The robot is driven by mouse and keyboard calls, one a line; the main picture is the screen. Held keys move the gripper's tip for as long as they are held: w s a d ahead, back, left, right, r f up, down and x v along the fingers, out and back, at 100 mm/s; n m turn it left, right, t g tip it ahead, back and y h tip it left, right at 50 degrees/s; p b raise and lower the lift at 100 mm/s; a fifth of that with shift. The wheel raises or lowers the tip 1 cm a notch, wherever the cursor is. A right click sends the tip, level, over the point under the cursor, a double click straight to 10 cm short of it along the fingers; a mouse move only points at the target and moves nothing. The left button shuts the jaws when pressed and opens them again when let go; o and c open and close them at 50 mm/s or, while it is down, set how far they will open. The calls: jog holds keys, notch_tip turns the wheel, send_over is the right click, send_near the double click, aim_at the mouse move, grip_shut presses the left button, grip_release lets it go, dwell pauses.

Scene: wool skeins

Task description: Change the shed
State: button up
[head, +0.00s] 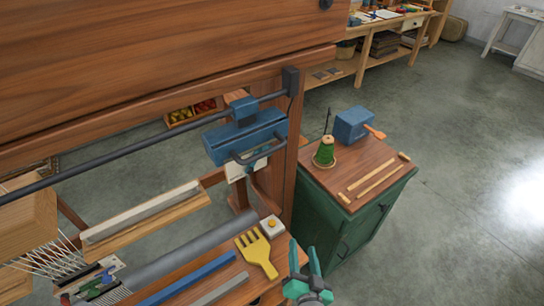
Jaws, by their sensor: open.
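A wooden loom (160,45) fills the left side of the head view. A blue block with a grey handle (243,138) sits at the right end of a dark rod (130,148) across the loom's front. White warp threads (45,262) spread at the lower left, partly cut off by the frame edge. My gripper (304,255) is at the bottom edge, its teal fingers pointing up and apart with nothing between them. It is right of the loom's front board, below and to the right of the blue block and apart from it.
A yellow comb (257,253), a white box with a yellow knob (272,225), and a blue bar (185,278) lie on the front board. A green cabinet (350,222) at right carries a green yarn cone (325,152) and a blue box (352,124). Floor at right is clear.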

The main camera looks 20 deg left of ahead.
jog(key=w+a+r+n+g+y, duration=0.1)
jog(key=w+a+r+n+y, duration=0.15)
jog(key=r, duration=0.45)
jog(key=w+a+r+n+g+y, duration=0.1)
jog(key=w+a+r+n+y, duration=0.1)
jog(key=w+r+y, duration=0.35)
jog(key=w+a+r+n+g+y, duration=0.1)
jog(key=w+a+r+n+y, duration=0.15)
jog(key=r, duration=0.55)
jog(key=x, duration=1)
jog(key=shift+w+f+h, duration=0.25)
jog(key=shift+f+h, duration=0.15)
jog(key=shift+h, duration=0.05)
jog(key=shift+d, duration=0.15)
grip_shut()
